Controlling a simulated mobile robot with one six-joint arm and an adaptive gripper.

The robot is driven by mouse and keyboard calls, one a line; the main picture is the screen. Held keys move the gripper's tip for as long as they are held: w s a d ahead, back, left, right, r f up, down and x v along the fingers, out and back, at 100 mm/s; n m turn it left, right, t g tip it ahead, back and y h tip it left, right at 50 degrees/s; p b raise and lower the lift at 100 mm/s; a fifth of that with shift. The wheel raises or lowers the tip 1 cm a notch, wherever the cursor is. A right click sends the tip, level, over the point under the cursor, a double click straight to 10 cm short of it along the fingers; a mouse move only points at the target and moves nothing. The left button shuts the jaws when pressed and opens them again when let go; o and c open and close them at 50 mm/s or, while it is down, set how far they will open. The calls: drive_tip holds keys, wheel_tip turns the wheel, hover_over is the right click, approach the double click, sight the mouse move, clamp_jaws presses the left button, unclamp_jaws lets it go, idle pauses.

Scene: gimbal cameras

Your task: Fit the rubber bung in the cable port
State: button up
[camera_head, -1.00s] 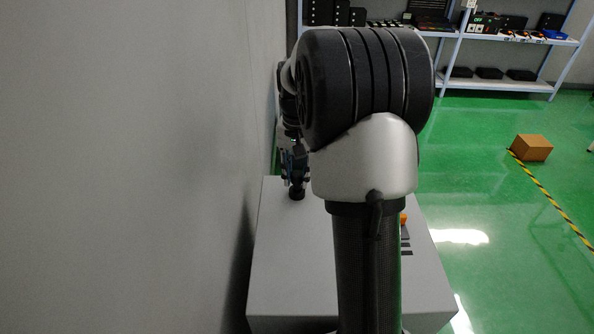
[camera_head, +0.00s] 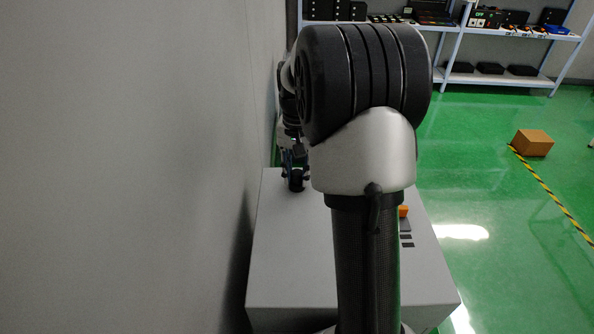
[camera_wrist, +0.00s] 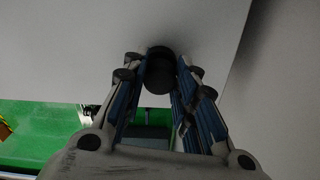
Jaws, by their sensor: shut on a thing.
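The rubber bung is a small black cylinder (camera_wrist: 159,76) between my fingertips in the wrist view. In the head view it is a dark spot (camera_head: 295,186) at the left back of the grey cabinet's top (camera_head: 285,240). My gripper (camera_head: 295,172), with blue-lined fingers, is shut on it; it also shows in the wrist view (camera_wrist: 160,80). The bung's far end lies against or close to the grey surface; I cannot tell whether it touches. The cable port is not clearly visible; bung and fingers may hide it.
A grey wall (camera_head: 120,160) stands close on the left. An orange part (camera_head: 403,211) and dark marks (camera_head: 407,240) are on the cabinet's right side, partly behind my arm. A shelf rack (camera_head: 500,80) and a cardboard box (camera_head: 532,142) stand beyond on green floor.

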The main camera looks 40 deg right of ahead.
drive_tip(key=shift+f, duration=0.25)
drive_tip(key=o, duration=1)
drive_tip(key=shift+c, duration=0.2)
wheel_tip(320, 180, up, 12)
idle(0.6)
